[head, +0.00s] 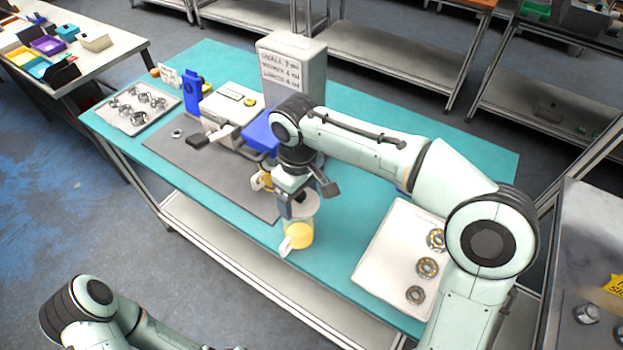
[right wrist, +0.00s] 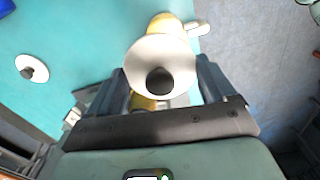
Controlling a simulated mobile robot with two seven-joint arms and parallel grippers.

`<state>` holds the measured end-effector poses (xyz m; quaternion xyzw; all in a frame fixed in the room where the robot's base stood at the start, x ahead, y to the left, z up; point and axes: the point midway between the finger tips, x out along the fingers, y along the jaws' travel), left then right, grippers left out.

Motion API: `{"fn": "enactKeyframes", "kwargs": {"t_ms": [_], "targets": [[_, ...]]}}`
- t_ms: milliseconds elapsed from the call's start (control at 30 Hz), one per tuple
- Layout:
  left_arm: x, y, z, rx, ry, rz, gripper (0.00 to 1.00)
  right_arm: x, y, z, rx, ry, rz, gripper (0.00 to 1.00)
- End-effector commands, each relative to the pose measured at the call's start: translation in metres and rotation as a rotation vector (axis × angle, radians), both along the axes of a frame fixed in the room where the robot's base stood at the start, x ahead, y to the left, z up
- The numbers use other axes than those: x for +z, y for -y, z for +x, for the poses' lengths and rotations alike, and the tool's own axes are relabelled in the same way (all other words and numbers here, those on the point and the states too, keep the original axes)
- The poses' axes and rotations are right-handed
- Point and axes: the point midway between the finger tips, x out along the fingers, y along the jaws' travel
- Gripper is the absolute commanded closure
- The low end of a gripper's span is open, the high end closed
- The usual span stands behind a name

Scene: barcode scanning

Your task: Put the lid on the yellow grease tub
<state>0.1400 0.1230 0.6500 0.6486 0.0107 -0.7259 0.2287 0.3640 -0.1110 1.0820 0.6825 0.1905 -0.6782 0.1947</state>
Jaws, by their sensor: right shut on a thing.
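The yellow grease tub (head: 299,236) stands near the front edge of the teal table, its white handle (head: 286,246) toward the edge. In the right wrist view the tub (right wrist: 163,22) shows partly behind a white round lid with a black knob (right wrist: 160,60). My right gripper (head: 297,198) is above the tub, its fingers (right wrist: 168,92) shut on this lid, one on each side. I cannot tell whether lid and tub touch. A second white lid with a black knob (right wrist: 32,68) lies on the table. My left gripper is not in view; only my left arm shows.
A white tray (head: 375,262) with several bearings is at the right. A grey mat (head: 185,165) with a machine (head: 292,70) and a tray of metal parts (head: 135,122) are at the left.

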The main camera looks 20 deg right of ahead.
Motion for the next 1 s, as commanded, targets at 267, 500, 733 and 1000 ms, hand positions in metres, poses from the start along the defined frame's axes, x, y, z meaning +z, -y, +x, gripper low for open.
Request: {"fn": "enactKeyframes", "kwargs": {"t_ms": [267, 500, 733, 1000], "targets": [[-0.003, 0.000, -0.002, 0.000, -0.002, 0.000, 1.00, -0.006, -0.006, -0.005, 0.006, -0.001, 0.000, 0.45], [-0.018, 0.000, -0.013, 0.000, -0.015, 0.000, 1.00, -0.024, -0.006, -0.006, 0.006, -0.004, 0.000, 0.45], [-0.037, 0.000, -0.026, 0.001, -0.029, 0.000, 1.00, -0.047, -0.006, -0.006, 0.005, -0.004, 0.000, 0.45], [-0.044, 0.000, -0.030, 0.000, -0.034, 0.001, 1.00, -0.061, -0.006, -0.005, 0.006, -0.001, -0.001, 0.45]]}}
